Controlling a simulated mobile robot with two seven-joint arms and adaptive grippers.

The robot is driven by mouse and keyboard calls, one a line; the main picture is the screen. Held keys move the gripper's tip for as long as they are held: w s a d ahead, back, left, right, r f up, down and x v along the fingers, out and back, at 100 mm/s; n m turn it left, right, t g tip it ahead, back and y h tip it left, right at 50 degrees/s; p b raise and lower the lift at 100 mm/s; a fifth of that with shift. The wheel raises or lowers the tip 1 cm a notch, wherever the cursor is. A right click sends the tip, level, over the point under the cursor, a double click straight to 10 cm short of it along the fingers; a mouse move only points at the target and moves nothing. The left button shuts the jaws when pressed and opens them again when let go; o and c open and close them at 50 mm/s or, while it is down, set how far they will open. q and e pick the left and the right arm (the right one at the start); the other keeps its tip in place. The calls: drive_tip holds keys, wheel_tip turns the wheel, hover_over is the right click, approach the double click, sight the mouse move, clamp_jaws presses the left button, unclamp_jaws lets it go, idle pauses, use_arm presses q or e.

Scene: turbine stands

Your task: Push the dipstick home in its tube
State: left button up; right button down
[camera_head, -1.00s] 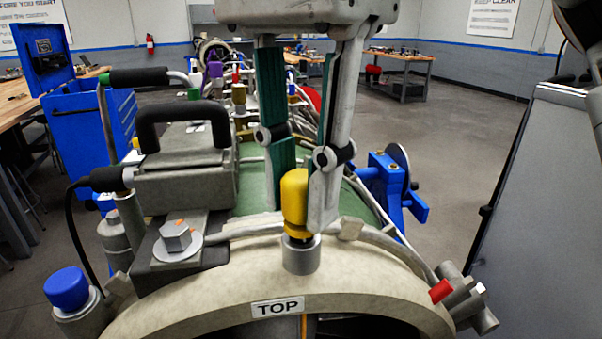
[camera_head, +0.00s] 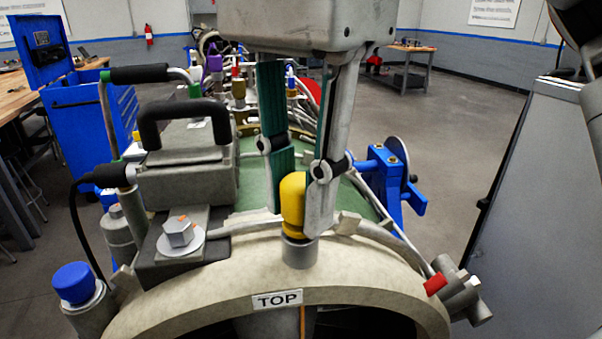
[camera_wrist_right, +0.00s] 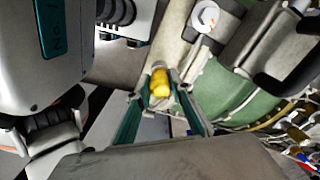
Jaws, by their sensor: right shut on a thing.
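The dipstick's yellow handle (camera_head: 292,205) stands upright at the top of the engine's ring, above the label marked TOP. Its lower end meets the rim of the short grey tube (camera_head: 299,252); I see no clear gap between them. My right gripper (camera_head: 298,200) comes down from above, with one finger on each side of the handle, and is shut on it. The right wrist view also shows the yellow handle (camera_wrist_right: 160,84) between the two green-backed fingers. The fingers hide part of the handle, and the stem inside the tube is hidden. My left gripper is not in view.
A grey box with a black handle (camera_head: 185,125) and a hex bolt (camera_head: 179,232) stand left of the tube. A blue cap (camera_head: 74,283) is at lower left, a red-tipped fitting (camera_head: 436,284) at lower right. A blue bracket (camera_head: 384,172) stands behind right. Open floor lies to the right.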

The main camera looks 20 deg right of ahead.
drive_tip(key=shift+s+f, duration=0.1)
drive_tip(key=shift+f, duration=0.4)
drive_tip(key=c, duration=1.7)
unclamp_jaws()
drive_tip(key=shift+r, duration=0.1)
drive_tip(key=shift+r, duration=0.1)
drive_tip(key=shift+o, duration=0.7)
drive_tip(key=shift+r, duration=0.1)
